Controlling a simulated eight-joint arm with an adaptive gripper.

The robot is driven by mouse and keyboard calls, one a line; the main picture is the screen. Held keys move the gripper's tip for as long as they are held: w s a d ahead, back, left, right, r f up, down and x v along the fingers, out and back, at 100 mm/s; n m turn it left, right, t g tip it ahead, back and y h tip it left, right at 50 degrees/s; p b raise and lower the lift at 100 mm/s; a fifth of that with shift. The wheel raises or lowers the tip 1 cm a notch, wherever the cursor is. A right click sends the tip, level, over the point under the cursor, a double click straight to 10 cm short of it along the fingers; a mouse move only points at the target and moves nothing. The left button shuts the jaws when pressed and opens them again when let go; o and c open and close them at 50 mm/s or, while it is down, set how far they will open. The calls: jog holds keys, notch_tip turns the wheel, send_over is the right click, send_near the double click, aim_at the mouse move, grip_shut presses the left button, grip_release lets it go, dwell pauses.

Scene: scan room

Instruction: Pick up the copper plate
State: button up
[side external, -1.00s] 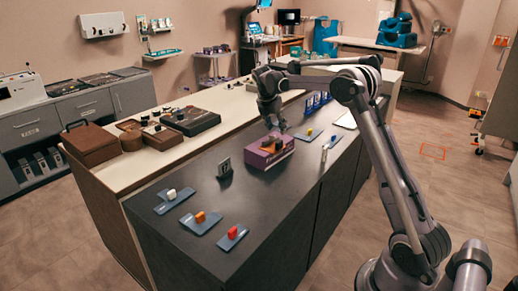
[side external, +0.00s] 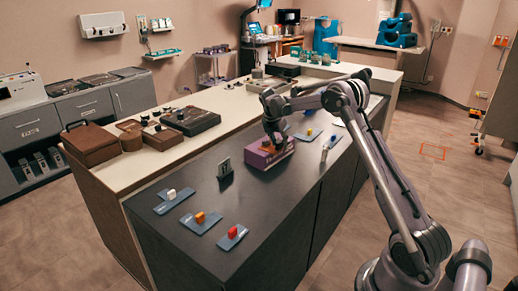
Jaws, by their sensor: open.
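A purple box (side external: 262,157) sits on the dark counter. A small copper-brown piece, which looks like the copper plate (side external: 267,145), lies on top of the box and is partly hidden by my gripper. My gripper (side external: 277,142) points down right at the top of the box, over or around this piece. It is open. I cannot tell whether its fingers touch the piece.
A small dark upright stand (side external: 225,169) is left of the box. Blue-grey pads with white (side external: 171,194), orange (side external: 200,218) and red (side external: 232,232) pieces lie nearer the front. The counter between is clear.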

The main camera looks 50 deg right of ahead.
jog(key=shift+c, duration=0.3)
grip_shut()
jog(key=shift+r, duration=0.15)
